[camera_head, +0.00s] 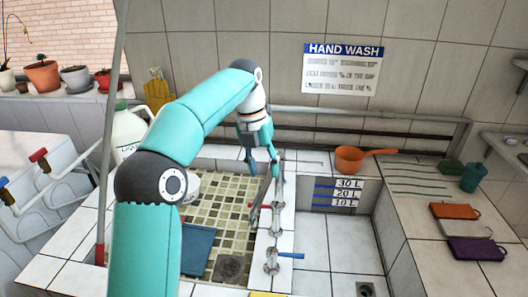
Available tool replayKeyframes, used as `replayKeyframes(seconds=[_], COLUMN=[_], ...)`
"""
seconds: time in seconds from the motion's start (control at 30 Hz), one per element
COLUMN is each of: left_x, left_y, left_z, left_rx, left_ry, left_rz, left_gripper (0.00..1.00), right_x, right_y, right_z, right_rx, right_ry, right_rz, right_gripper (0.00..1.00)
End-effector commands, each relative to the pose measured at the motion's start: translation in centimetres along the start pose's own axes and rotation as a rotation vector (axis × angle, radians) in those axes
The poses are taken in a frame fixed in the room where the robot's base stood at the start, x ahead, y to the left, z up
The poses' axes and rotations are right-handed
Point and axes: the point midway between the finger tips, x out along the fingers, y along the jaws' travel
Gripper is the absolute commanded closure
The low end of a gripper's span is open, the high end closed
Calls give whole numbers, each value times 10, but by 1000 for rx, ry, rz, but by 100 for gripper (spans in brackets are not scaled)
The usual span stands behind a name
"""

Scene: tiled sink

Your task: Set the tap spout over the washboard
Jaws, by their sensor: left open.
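My left gripper (262,172) hangs from the teal arm above the ledge between the two basins. It is open, its fingers pointing down near the upper end of a grey tap spout (258,208). I cannot tell whether they touch it. The spout slants toward the left, over the edge of the small-tiled left basin. Metal tap fittings (271,262) run along the ledge, one with a blue handle (291,255). My right gripper is out of view.
The left basin holds a blue flat piece (197,248) and a dark round item (228,268). An orange ladle (352,158) lies at the back. A white jug (128,130) stands behind my arm. Coloured bars (456,211) and a teal cup (473,177) are at right.

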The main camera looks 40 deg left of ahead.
Motion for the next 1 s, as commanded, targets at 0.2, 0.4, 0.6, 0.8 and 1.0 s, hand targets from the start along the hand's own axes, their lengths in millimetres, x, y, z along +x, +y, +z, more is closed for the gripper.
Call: replayKeyframes(seconds=[0.2, 0.4, 0.6, 0.8, 1.0], left_x=[-30, -44, -50, -50, -50], left_y=[-7, -9, -10, -10, -10], left_z=[2, 2, 2, 1, 1], left_rx=[1, 0, 0, 0, -29], left_ry=[-4, -2, -2, -1, -1], left_rz=[0, 0, 0, 0, 0], left_gripper=[54, 54, 54, 54, 79], right_x=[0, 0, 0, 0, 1], right_y=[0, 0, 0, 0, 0], right_z=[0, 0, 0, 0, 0], right_rx=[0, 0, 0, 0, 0], right_ry=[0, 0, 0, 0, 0], right_rz=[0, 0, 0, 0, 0], right_gripper=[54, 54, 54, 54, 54])
